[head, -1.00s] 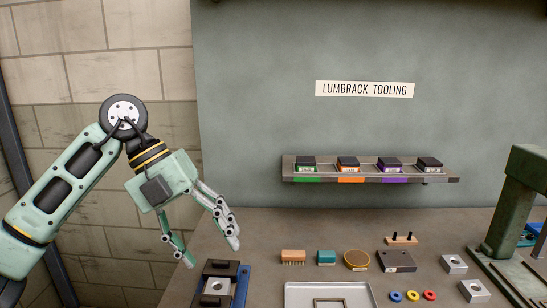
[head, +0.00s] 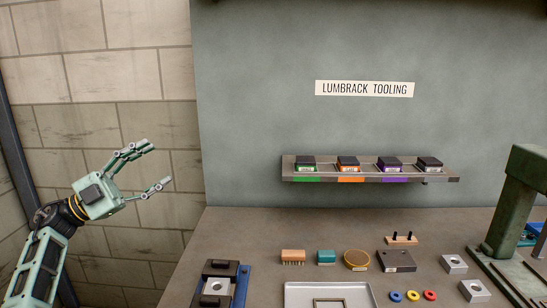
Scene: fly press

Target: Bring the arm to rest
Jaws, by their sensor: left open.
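My left arm comes in from the lower left of the head view. Its gripper (head: 160,166) is open and empty, with the fingers spread and pointing up and to the right. It is in front of the block wall (head: 60,120), left of the bench and clear of everything on it. My right gripper is out of view.
The bench (head: 260,228) holds a blue fixture (head: 242,288), a pale tray (head: 292,291), small blocks, coloured rings and a green press (head: 520,185) at right. A shelf (head: 370,178) with several dark-topped blocks is on the back panel. Space left of the bench is free.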

